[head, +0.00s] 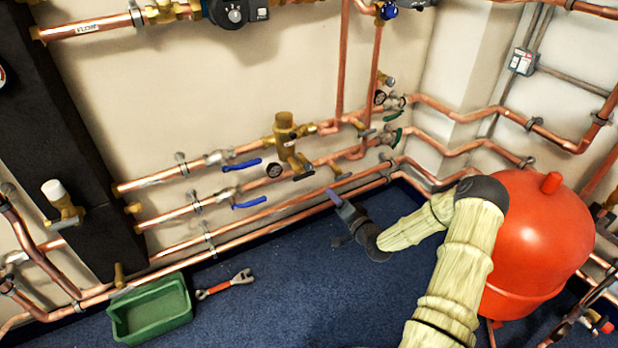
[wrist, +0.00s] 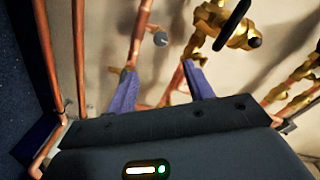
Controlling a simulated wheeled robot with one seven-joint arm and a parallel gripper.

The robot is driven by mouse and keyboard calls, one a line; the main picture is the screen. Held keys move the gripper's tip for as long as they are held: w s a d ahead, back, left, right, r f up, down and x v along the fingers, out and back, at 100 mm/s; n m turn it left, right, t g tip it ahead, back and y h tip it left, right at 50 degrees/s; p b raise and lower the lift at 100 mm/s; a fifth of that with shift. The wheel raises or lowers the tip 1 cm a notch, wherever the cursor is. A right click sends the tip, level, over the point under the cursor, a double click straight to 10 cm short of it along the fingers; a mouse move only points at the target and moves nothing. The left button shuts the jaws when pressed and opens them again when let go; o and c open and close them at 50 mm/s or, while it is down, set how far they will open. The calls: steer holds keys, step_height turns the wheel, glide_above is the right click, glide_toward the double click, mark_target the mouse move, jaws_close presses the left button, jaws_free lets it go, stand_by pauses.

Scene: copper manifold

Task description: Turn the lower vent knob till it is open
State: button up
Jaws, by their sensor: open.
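My gripper (head: 335,197) is low in front of the pipes at the middle of the head view, with its purple fingers toward the wall. In the wrist view its two fingers (wrist: 160,70) are apart with nothing held between them. A small grey knob (wrist: 160,39) on a short stem shows beyond the fingertips, apart from them. It looks like the lower vent knob, though I cannot be sure.
A brass valve (wrist: 237,30) with a black handle is close to the right finger. Copper pipes run along the wall. A red tank (head: 540,235) stands right of my arm. A green tray (head: 150,308) and red-handled tool (head: 225,285) lie on the blue floor.

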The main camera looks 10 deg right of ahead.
mark_target(309, 167)
steer(key=shift+r, duration=0.1)
steer(key=shift+w, duration=0.1)
steer(key=b+x, duration=0.6)
steer(key=x, duration=1.1)
steer(key=shift+w+a+b, duration=0.1)
steer(key=shift+w+b, duration=0.05)
steer(key=shift+b, duration=0.25)
steer(key=c, duration=1)
